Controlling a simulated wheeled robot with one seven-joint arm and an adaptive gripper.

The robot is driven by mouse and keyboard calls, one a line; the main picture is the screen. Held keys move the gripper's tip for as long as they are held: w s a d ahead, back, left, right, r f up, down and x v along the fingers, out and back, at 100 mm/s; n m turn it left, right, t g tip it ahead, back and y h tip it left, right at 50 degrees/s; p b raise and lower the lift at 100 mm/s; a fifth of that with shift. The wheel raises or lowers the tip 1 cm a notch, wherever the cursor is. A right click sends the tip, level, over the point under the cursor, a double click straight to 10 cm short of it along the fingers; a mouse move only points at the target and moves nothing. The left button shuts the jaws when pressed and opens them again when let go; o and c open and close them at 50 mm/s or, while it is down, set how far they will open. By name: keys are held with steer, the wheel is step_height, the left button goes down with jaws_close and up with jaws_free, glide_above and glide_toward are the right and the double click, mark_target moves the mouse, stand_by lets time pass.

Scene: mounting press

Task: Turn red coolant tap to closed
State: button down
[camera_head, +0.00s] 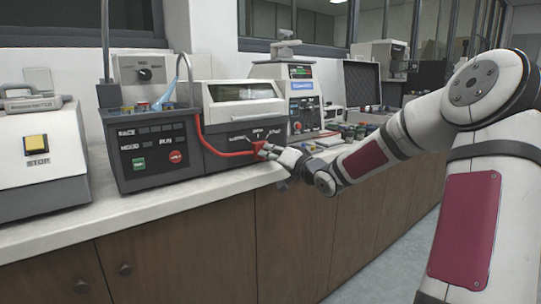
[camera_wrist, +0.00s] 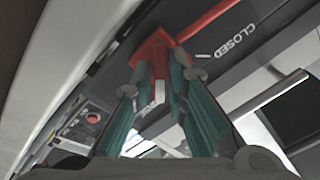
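The red coolant tap (camera_head: 259,146) is on the front of the grey-and-white machine (camera_head: 226,125), at its lower right. In the wrist view the tap (camera_wrist: 152,47) lies at the fingertips, with a white "CLOSED" label (camera_wrist: 236,38) on the dark panel to its right. My gripper (camera_head: 271,151) is at the tap. In the wrist view its two teal-padded fingers (camera_wrist: 160,75) come together around the red handle and appear shut on it. The fingers hide part of the handle.
A red hose (camera_head: 211,147) runs along the machine's front to the tap. A control panel (camera_head: 155,147) with green and red buttons is to the left. The white counter edge (camera_head: 215,187) runs below. Another machine (camera_head: 297,95) and small items stand further right.

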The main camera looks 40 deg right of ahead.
steer(key=shift+n, duration=0.4)
steer(key=n+p, duration=0.1)
steer(key=n, duration=0.2)
steer(key=shift+a, duration=0.1)
steer(key=n+b, duration=0.1)
steer(key=n, duration=0.3)
steer(key=shift+n, duration=0.3)
steer(key=n+b, duration=0.3)
steer(key=n, duration=0.2)
steer(key=shift+f, duration=0.1)
steer(key=shift+n+b, duration=1.75)
steer(key=shift+n, duration=0.35)
steer(key=c, duration=1.6)
jaws_free()
steer(key=shift+o, duration=0.2)
